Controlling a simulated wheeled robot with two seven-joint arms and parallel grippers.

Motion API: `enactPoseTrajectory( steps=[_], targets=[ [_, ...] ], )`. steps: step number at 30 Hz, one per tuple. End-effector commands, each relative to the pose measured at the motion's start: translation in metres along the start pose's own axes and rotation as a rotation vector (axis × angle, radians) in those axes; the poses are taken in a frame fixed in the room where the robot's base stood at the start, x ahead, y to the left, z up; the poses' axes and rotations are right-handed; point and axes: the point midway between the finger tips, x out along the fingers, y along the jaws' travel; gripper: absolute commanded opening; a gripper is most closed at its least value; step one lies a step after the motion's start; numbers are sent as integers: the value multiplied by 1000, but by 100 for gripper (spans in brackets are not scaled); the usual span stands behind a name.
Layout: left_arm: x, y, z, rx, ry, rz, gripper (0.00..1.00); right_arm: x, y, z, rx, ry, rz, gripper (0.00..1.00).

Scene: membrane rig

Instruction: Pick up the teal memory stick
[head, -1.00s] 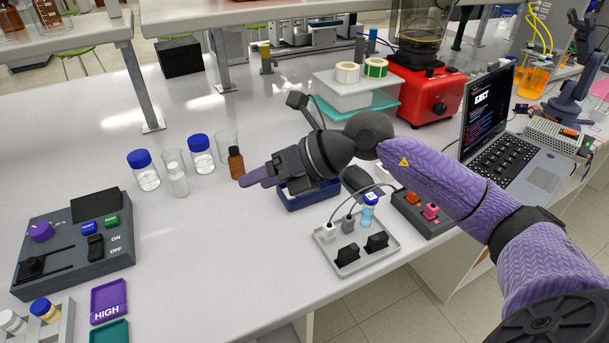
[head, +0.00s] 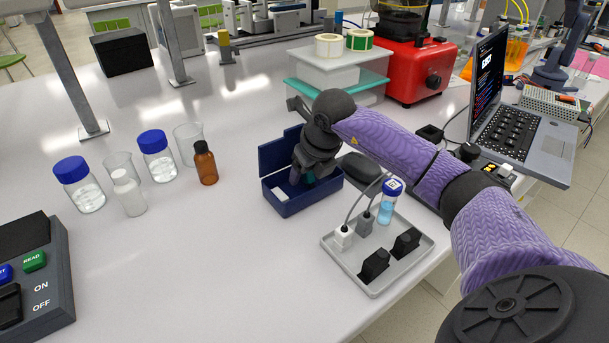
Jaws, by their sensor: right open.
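My right gripper (head: 299,178) points down into an open dark blue box (head: 300,206) in the middle of the bench. Its fingertips are inside the box, partly hidden by the box wall and the gripper's own body. The jaws are open. A small teal patch (head: 309,177) shows right beside the fingers inside the box; it looks like the teal memory stick, mostly hidden. I cannot tell if the fingers touch it. My left gripper is not in view.
A small white piece (head: 282,193) lies in the box. A grey tray (head: 352,268) with plugs, black blocks and a blue vial (head: 388,206) stands in front right. An amber bottle (head: 205,163) and glassware stand left. The bench front left of the tray is clear.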

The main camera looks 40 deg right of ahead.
Motion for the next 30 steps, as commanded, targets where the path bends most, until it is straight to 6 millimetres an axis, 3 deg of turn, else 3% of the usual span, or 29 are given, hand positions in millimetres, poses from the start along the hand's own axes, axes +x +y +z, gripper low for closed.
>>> enactPoseTrajectory(
  steps=[6,15,26,30],
  targets=[
    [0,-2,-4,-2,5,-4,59,0,0,0,-1,-1,0,63],
    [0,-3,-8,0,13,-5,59,0,0,0,-1,-1,0,0],
    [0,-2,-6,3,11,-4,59,0,0,0,-1,-1,0,0],
    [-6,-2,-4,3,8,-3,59,-12,7,1,-3,-4,1,0]
  ],
)
